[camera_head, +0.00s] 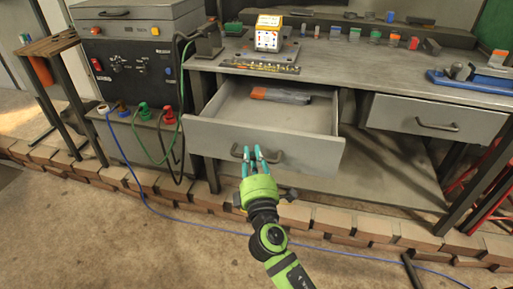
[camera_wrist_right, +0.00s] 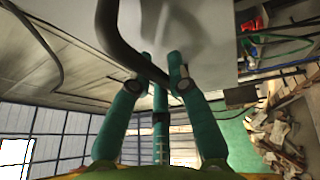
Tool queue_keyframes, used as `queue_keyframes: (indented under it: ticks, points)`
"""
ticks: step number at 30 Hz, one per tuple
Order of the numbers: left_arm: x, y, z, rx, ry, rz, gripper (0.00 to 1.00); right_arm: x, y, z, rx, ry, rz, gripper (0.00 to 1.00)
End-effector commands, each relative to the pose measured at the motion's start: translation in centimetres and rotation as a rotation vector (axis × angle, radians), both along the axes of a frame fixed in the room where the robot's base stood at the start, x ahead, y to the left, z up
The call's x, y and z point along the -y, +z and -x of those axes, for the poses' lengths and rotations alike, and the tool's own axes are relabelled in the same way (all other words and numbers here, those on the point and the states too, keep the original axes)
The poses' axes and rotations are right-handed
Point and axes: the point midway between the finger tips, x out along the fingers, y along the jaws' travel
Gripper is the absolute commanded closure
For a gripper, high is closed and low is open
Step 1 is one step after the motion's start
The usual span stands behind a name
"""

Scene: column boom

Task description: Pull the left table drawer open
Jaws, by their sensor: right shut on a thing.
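The left table drawer (camera_head: 263,145) is a grey drawer under the workbench, and it stands pulled well out. An orange and grey object (camera_head: 280,95) lies inside it at the back. My right gripper (camera_head: 252,153) is at the dark bar handle (camera_head: 275,157) on the drawer front. In the right wrist view the gripper's teal fingers (camera_wrist_right: 158,80) are closed around the dark curved handle (camera_wrist_right: 115,45). My left gripper is in neither view.
The right drawer (camera_head: 435,118) is shut or nearly shut. A grey power unit (camera_head: 130,60) with cables stands at the left. A low brick edging (camera_head: 330,218) runs in front of the bench, with a blue cable (camera_head: 190,222) on the floor. The benchtop (camera_head: 350,65) holds small parts and a blue vise (camera_head: 470,82).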

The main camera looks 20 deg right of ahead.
Motion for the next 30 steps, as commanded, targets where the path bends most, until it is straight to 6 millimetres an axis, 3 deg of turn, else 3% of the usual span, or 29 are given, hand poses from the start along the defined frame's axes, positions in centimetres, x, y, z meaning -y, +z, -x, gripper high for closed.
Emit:
queue_keyframes:
  ticks: [6, 17, 18, 20, 30]
  points:
    - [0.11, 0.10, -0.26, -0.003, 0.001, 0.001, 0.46, -0.83, -0.10, 1.11, -0.002, 0.002, 0.001, 1.00]
    - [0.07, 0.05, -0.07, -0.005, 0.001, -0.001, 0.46, -0.90, -0.06, 1.22, -0.001, 0.002, 0.001, 1.00]
    - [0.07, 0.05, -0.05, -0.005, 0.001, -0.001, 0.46, -0.90, -0.06, 1.21, -0.001, 0.001, 0.001, 0.78]
    - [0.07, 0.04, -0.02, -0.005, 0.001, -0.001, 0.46, -0.89, -0.06, 1.21, -0.001, 0.001, 0.001, 0.57]
    - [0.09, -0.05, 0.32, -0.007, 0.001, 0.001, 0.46, -0.85, -0.07, 1.30, -0.001, 0.000, 0.000, 0.57]
